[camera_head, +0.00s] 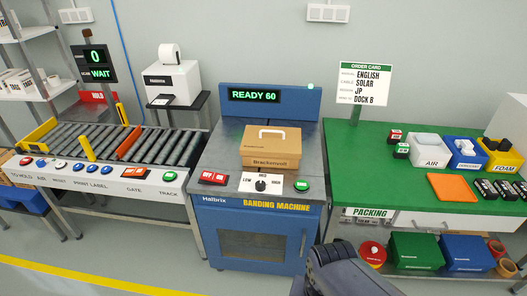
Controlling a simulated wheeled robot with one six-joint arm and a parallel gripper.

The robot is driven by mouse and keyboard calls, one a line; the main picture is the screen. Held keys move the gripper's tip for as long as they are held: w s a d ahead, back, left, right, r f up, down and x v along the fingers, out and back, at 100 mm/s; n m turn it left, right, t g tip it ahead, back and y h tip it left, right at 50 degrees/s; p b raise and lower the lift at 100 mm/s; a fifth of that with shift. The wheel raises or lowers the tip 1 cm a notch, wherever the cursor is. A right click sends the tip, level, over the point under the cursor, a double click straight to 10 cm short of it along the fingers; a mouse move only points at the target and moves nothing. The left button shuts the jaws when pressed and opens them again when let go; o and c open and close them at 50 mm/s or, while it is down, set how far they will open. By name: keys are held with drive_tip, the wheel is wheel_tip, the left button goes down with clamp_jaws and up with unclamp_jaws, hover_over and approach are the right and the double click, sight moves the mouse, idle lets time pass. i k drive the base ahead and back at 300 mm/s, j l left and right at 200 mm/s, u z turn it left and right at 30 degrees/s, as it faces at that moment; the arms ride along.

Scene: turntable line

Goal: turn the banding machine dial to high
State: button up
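The blue banding machine (257,230) stands in the middle of the view. Its dial (262,184) is a small black knob on a white plate on the front edge. LOW is marked at its left, MED above and HIGH at its right. The knob's pointer is too small to read for sure. The machine's display (254,96) reads READY 60. Dark grey parts of my arm show at the bottom edge, right of the machine's front and apart from the dial. No gripper fingers can be seen.
A closed cardboard box (270,148) with a white handle sits on the machine top behind the dial. A red button (214,178) is left of the dial and a green button (303,184) right. A roller conveyor (120,148) stands left, a green packing table (372,180) right.

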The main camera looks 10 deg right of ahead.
sight(260, 186)
drive_tip(key=i, duration=1)
